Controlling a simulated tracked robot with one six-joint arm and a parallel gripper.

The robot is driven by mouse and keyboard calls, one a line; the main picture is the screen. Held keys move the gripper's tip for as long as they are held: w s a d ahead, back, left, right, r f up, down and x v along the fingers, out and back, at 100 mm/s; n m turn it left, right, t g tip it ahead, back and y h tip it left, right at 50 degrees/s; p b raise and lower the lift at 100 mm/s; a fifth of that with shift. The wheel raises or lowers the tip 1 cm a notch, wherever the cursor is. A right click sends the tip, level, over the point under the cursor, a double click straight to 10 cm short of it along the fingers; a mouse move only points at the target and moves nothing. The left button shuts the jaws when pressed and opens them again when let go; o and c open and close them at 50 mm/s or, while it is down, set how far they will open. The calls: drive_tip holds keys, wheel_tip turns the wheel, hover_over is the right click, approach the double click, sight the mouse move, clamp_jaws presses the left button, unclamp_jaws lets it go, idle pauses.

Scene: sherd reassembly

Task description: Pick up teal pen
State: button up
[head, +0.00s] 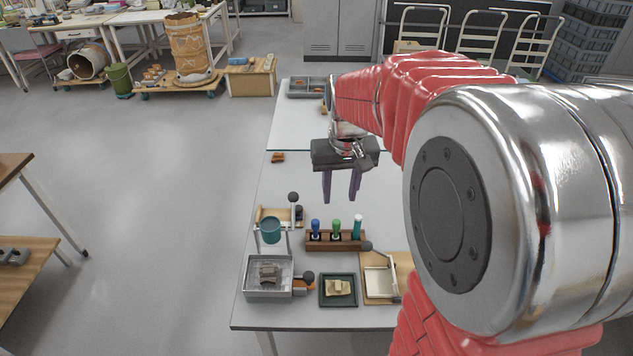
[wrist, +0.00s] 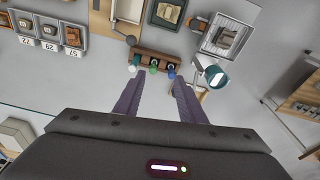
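The teal pen (head: 357,226) stands upright at the right end of a brown wooden rack (head: 322,240), beside a green-topped tool and a blue-topped tool. In the wrist view the teal pen (wrist: 133,69) shows end-on, at the left end of the rack (wrist: 170,57). My gripper (head: 340,197) hangs above and behind the rack with its two purple fingers pointing down, apart and empty. In the wrist view my gripper (wrist: 157,84) has its left fingertip near the pen's image; no contact shows.
The table (head: 295,185) behind the rack is mostly clear.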

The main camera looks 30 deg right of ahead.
drive_tip(key=m+g, duration=0.2)
hover_over(360, 218)
drive_tip(key=shift+y, duration=0.3)
wheel_tip(360, 218, down, 8)
drive_tip(key=shift+w, duration=0.1)
wheel_tip(360, 218, down, 8)
drive_tip(key=shift+f, duration=0.25)
drive_tip(key=shift+f, duration=0.1)
drive_tip(key=shift+w+a+f, duration=0.1)
drive_tip(key=shift+f, duration=1.2)
drive_tip(key=shift+w+f, duration=0.1)
drive_tip(key=shift+f, duration=1.15)
